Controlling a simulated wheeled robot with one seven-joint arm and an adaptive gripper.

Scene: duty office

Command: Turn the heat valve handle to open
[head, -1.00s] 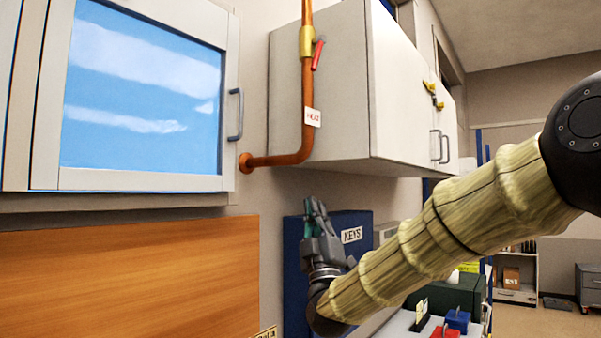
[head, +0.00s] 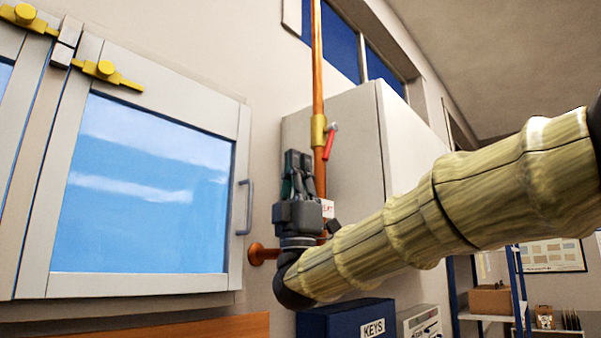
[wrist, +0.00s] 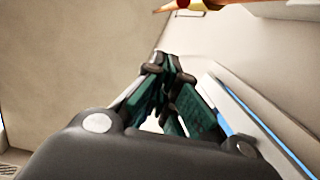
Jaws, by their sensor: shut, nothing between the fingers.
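The heat valve is a brass body (head: 319,130) on a vertical copper pipe, with a short red handle (head: 330,141) that slants down along its right side. My gripper (head: 298,155) points up, shut and empty, just left of the pipe and slightly below the valve in the head view. Whether it touches the pipe cannot be told. In the wrist view my gripper's fingers (wrist: 168,65) are together, and a bit of red handle (wrist: 183,4) shows at the top edge.
A white wall cabinet (head: 350,100) stands behind and right of the pipe. A blue KEYS box (head: 340,318) is below my arm.

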